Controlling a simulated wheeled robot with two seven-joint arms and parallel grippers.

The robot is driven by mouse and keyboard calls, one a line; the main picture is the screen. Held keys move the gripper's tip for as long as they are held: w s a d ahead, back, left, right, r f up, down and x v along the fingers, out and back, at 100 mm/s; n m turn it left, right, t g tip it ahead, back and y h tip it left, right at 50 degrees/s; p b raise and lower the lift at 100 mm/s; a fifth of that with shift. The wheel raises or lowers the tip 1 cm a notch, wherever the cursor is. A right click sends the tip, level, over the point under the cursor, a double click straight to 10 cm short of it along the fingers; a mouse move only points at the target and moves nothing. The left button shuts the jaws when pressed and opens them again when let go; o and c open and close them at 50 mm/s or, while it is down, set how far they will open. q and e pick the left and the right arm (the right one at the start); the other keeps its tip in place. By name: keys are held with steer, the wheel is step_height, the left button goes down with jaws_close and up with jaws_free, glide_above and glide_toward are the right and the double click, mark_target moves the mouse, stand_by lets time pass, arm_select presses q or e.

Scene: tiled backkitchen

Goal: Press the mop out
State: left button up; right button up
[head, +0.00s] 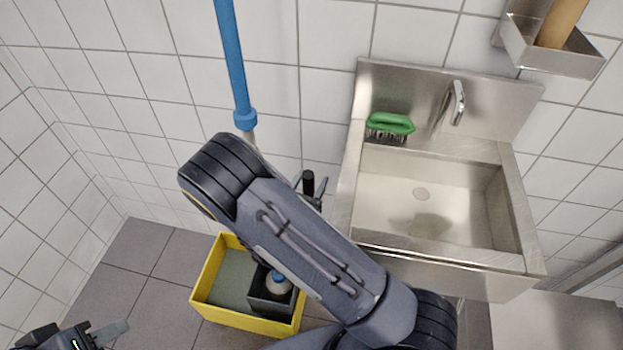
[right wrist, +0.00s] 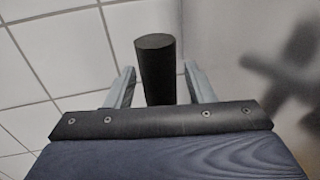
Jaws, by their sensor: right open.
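The mop's blue handle (head: 232,60) stands near the back wall, slightly tilted. Its lower part is hidden behind my right arm. A yellow bucket (head: 203,283) stands on the floor with a dark grey box-like insert (head: 262,297) in it; the mop's head cannot be made out. A black upright lever grip (head: 308,181) shows beyond my right arm. In the right wrist view the black grip (right wrist: 156,80) stands between the two fingers of my right gripper (right wrist: 160,72), which is open with gaps on both sides. My left gripper (head: 108,334) is at the bottom left, partly cut off.
A steel sink (head: 345,225) with a tap (head: 457,103) is to the right of the bucket. A green brush (head: 391,123) lies on its back ledge. A steel wall holder (head: 545,55) hangs top right. Tiled floor is free left of the bucket.

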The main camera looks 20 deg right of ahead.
steer(key=shift+w+d, duration=0.2)
jaws_close()
stand_by(0.3)
